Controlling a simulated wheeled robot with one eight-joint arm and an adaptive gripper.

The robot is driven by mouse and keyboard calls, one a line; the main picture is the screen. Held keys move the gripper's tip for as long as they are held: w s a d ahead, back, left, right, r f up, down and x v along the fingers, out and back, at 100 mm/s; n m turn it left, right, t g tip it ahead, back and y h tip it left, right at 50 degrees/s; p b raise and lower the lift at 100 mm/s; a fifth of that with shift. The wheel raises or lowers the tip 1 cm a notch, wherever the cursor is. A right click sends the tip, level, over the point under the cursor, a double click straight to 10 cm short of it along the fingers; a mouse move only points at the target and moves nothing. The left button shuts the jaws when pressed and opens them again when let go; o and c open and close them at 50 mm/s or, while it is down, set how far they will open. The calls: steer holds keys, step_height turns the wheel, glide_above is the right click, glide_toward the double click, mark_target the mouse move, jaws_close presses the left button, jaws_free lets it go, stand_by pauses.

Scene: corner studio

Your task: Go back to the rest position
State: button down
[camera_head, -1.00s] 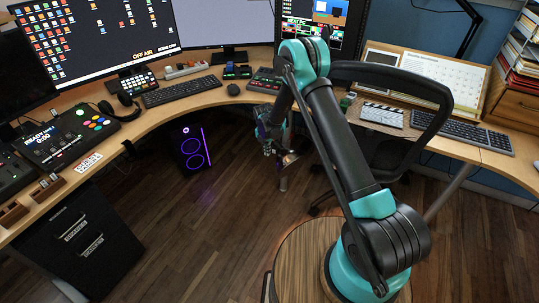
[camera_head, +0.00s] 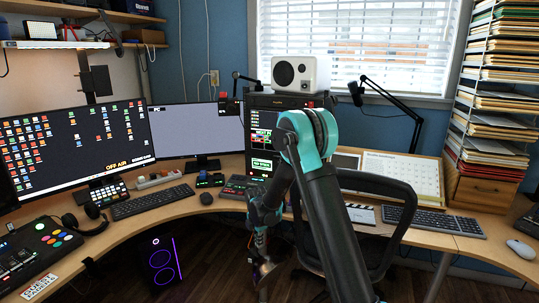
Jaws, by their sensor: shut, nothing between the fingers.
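My arm, teal and dark grey, rises from the bottom right and bends over at its elbow, which shows in front of the desk's middle. Its forearm hangs down to my gripper (camera_head: 262,270), low in front of the desk's front edge and left of the black chair. My gripper is small and dark in this view; it is shut and empty, touching nothing that I can see. Its fingertips are hard to make out against the dark floor.
The curved wooden desk (camera_head: 170,209) spans the view, with monitors (camera_head: 80,140), a keyboard (camera_head: 152,201), a control panel (camera_head: 35,250) and a calendar (camera_head: 402,175). A black chair (camera_head: 395,240) stands close behind my arm.

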steer(key=s+d+r+m+t, duration=0.1)
steer(key=s+d+r+m, duration=1.15)
steer(key=d, duration=0.25)
steer(key=s+d+m, duration=0.4)
steer(key=s+m, duration=0.2)
steer(key=s, duration=0.3)
steer(key=s+d+m+t, duration=0.1)
steer(key=s+d+m, duration=0.4)
steer(key=s, duration=0.5)
steer(key=shift+s+m, duration=0.15)
steer(key=shift+m, duration=0.8)
steer(key=shift+f, duration=0.1)
